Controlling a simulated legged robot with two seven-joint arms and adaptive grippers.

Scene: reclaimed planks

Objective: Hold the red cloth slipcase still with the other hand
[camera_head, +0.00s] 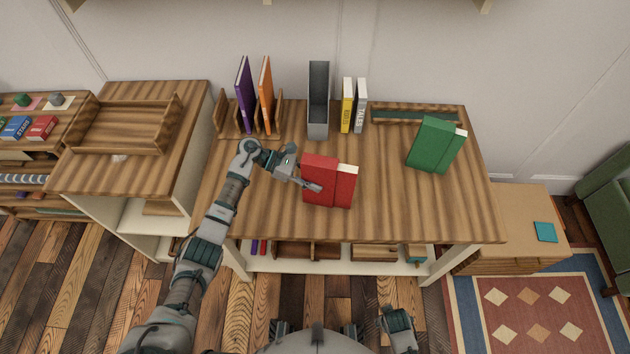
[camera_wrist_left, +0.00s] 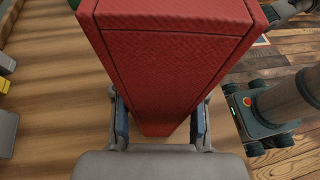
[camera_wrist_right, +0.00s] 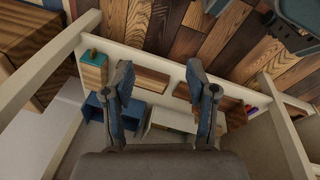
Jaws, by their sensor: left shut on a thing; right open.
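The red cloth slipcase (camera_head: 322,183) stands on the plank table near its front edge, with a pale strip showing at its upper right. My left gripper (camera_head: 312,185) is at its left side. In the left wrist view the two fingers of my left gripper (camera_wrist_left: 160,125) are shut on either side of the red slipcase (camera_wrist_left: 165,65); the contact is partly hidden by the slipcase. My right gripper (camera_wrist_right: 159,80) is open and empty in the right wrist view, away from the slipcase, with the table's lower shelf and floor beyond it.
A green slipcase (camera_head: 431,145) stands at the table's right. Along the back are a purple book (camera_head: 244,95), an orange book (camera_head: 266,95), a grey holder (camera_head: 318,125), a yellow book (camera_head: 346,105) and a white book (camera_head: 361,105). The table (camera_head: 395,205) is clear between the two slipcases.

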